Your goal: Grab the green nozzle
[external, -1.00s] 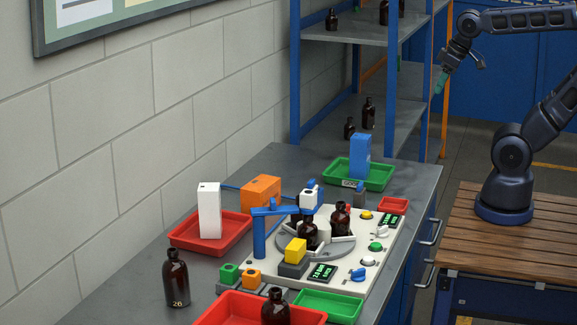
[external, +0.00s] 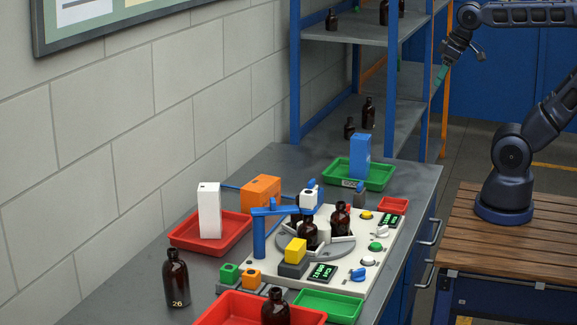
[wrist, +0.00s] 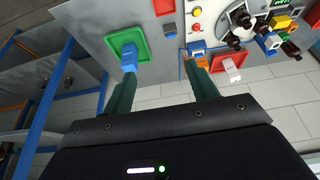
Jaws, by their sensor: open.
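The green nozzle (external: 229,273) appears to be the small green block on a grey holder at the near-left corner of the machine plate, beside a similar orange block (external: 251,279). I cannot pick it out surely in the wrist view. My gripper (external: 441,74) is high at the right, near the shelf and far from the green block. In the wrist view my gripper (wrist: 158,70) is open, its two green fingers apart with nothing held between them.
The machine plate (external: 345,275) carries a turntable with brown bottles and a blue swing arm (external: 259,236). Red and green trays surround it. A brown bottle (external: 176,280) stands at the left. A blue-framed shelf (external: 295,90) rises behind the bench.

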